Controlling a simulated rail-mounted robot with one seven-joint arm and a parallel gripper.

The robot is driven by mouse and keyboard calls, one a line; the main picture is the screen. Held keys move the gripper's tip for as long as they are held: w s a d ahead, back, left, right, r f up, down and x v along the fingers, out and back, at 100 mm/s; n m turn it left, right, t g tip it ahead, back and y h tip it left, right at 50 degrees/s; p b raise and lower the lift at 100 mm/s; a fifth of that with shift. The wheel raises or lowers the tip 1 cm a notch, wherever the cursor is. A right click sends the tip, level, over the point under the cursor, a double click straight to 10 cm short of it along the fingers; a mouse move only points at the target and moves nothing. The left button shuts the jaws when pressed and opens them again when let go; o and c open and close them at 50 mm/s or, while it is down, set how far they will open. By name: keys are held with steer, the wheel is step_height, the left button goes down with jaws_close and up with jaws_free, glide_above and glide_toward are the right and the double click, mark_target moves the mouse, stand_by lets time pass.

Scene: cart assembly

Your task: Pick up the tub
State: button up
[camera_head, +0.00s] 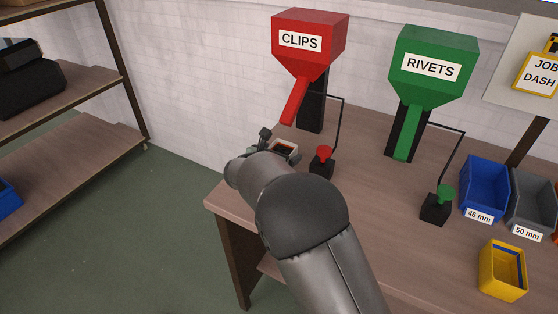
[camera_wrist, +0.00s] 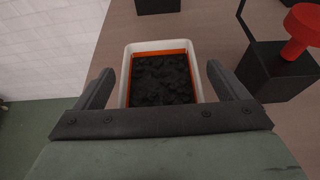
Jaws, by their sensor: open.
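The tub (camera_wrist: 197,75) is a small white container with an orange band inside and a dark lumpy fill. In the wrist view it sits on the table between the two fingers of my gripper (camera_wrist: 165,92). The fingers are open, one on each side of the tub; I cannot tell whether either touches it. In the head view the tub (camera_head: 291,151) shows partly behind my arm, below the chute of the red CLIPS dispenser (camera_head: 310,55). Its near side is hidden by my gripper.
A black box with a red button (camera_head: 322,160) stands close to the right of the tub. The green RIVETS dispenser (camera_head: 433,75), a blue bin (camera_head: 485,187), a grey bin (camera_head: 532,200) and a yellow container (camera_head: 502,275) are farther right. The table's left edge is near.

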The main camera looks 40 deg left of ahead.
steer(key=c, duration=1.1)
steer(key=shift+c, duration=0.3)
steer(key=shift+r, duration=0.1)
